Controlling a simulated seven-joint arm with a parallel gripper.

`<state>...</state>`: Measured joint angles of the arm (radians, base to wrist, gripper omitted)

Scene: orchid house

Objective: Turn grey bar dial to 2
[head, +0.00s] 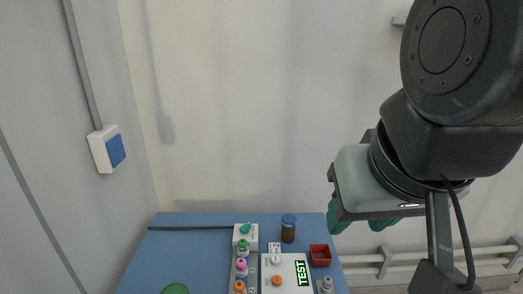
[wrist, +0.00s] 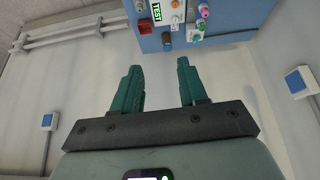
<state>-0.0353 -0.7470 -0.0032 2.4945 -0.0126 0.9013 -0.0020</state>
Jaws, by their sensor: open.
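A grey knobbed piece (head: 326,285) stands right of the panel. In the wrist view the panel with its display (wrist: 156,12) is at the top, upside down. My gripper (head: 360,222) is open and empty, above and right of the table, apart from everything. Its teal fingers also show in the wrist view (wrist: 159,67).
A white box with a teal knob (head: 245,240), a strip with green, pink and orange knobs (head: 241,266), a brown jar with blue lid (head: 288,229) and a red tray (head: 320,255) crowd the panel. A green round thing (head: 175,289) is at front left. Wall pipes run right.

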